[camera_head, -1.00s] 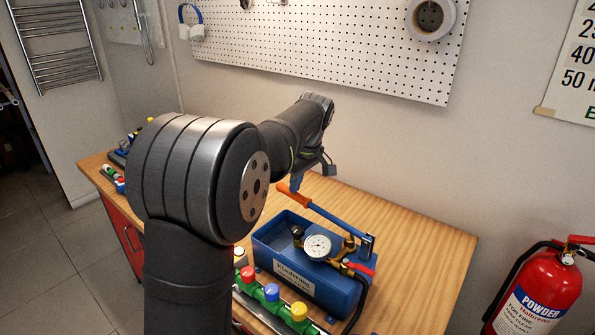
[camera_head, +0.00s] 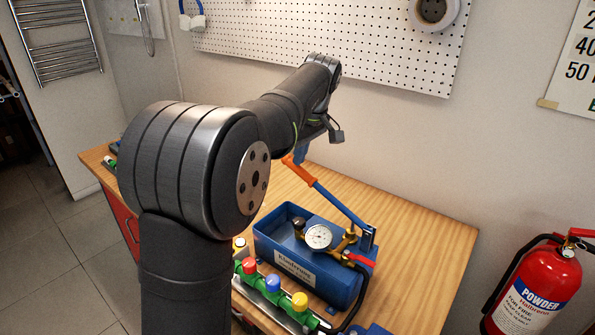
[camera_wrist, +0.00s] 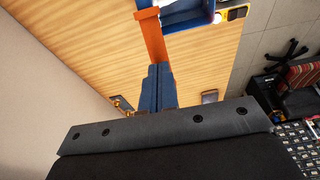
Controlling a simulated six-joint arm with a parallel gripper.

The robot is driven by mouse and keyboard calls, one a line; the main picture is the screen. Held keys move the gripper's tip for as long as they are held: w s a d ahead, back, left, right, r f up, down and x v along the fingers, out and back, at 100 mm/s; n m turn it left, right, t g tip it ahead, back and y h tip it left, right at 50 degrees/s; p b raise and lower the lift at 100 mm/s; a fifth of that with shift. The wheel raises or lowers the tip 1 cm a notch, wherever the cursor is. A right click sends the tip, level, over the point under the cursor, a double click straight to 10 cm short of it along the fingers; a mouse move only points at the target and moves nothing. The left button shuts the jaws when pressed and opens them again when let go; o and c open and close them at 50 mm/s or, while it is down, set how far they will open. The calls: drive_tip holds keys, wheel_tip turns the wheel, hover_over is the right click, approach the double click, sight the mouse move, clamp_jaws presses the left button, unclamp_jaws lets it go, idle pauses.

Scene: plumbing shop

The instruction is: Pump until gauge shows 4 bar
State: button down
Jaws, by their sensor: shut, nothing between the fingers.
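The blue test pump (camera_head: 300,262) stands on the wooden bench. Its lever, a blue bar with an orange grip (camera_head: 300,171), slopes up to the left from the pivot at the pump's right end. The round white gauge (camera_head: 319,237) faces me; its reading is too small to tell. My gripper (camera_head: 300,154) is shut and empty at the free end of the grip, partly hidden by my arm. In the wrist view, my blue fingers (camera_wrist: 158,72) lie together against or just in front of the orange grip (camera_wrist: 151,35); contact is not certain.
A green manifold with red, blue and yellow caps (camera_head: 271,289) lies in front of the pump. A black hose leaves the pump's right side. A fire extinguisher (camera_head: 538,290) stands at the right. Bench right of the pump is mostly clear.

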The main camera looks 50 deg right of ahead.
drive_tip(key=shift+s+r, duration=0.1)
drive_tip(key=shift+r, duration=0.55)
drive_tip(key=s+x, duration=0.1)
drive_tip(key=x, duration=1.1)
drive_tip(key=v, duration=0.7)
drive_tip(key=w+v, duration=0.1)
drive_tip(key=v, duration=0.3)
drive_tip(key=shift+s+r, duration=0.1)
drive_tip(key=shift+r, duration=0.4)
idle(1.0)
